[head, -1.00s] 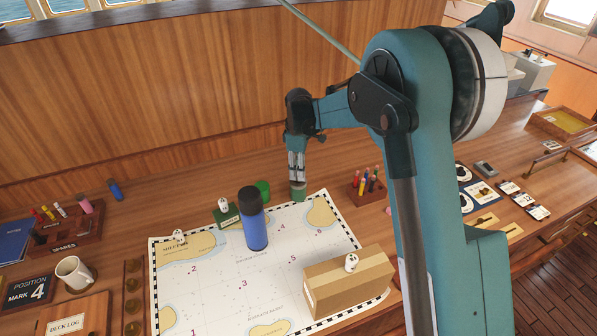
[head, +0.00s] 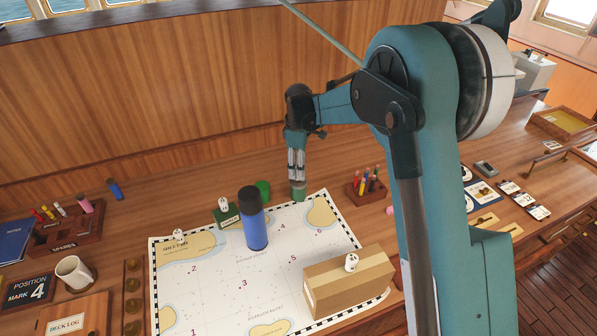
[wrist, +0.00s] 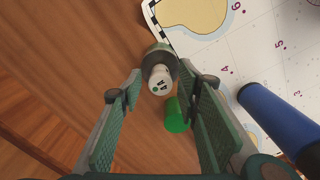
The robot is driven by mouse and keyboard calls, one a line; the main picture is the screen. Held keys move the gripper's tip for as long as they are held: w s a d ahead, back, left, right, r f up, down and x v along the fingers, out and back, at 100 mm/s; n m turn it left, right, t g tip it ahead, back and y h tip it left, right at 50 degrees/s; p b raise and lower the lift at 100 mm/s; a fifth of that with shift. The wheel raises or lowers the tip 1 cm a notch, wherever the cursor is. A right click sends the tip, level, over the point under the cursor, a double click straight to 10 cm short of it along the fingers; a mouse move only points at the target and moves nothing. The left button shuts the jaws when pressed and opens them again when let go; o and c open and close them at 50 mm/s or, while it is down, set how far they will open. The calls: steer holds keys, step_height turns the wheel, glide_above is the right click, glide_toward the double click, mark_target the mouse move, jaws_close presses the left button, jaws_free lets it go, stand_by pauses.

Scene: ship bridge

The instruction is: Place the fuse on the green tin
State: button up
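My gripper (wrist: 160,79) is open; its two green-padded fingers stand apart, with a gap on each side of a white fuse (wrist: 159,84). This fuse has dark marks and a green dot, and appears to stand on a dull green round tin (wrist: 153,49). In the head view my gripper (head: 297,179) points down just above that tin (head: 298,194); the fuse there is hard to make out. A dark green labelled box (head: 228,218) with another white fuse (head: 223,204) on top stands to the left. A bright green cylinder (head: 263,188) stands between them.
A blue bottle (head: 254,228) stands upright on the chart (head: 215,285), left of my gripper. A cardboard box (head: 340,287) with a white fuse (head: 351,262) lies at front right. A pen rack (head: 357,193) stands close on the right. Bare desk lies behind.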

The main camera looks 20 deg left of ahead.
step_height(320, 180, up, 11)
steer(key=shift+f+b, duration=0.15)
steer(key=shift+b, duration=0.3)
